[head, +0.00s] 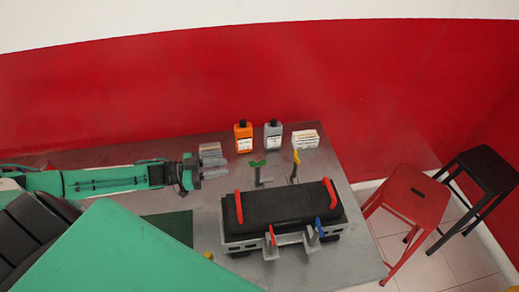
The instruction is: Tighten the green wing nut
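The green wing nut (257,164) sits at the top of a grey post behind the left part of the engine trainer (285,205). The trainer is a dark block with two red handles on a grey frame. My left gripper (205,168) is left of the green wing nut, apart from it, pointing right. Its fingers are small and blend with grey items behind, so I cannot tell whether it is open or shut. My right gripper is not in view.
A yellow lever-like part (296,158) stands right of the green wing nut. Red (272,236) and blue (318,228) parts are at the trainer's front. An orange bottle (243,137), a grey bottle (273,136) and a white box (305,139) stand at the table's back edge. Stools stand at right.

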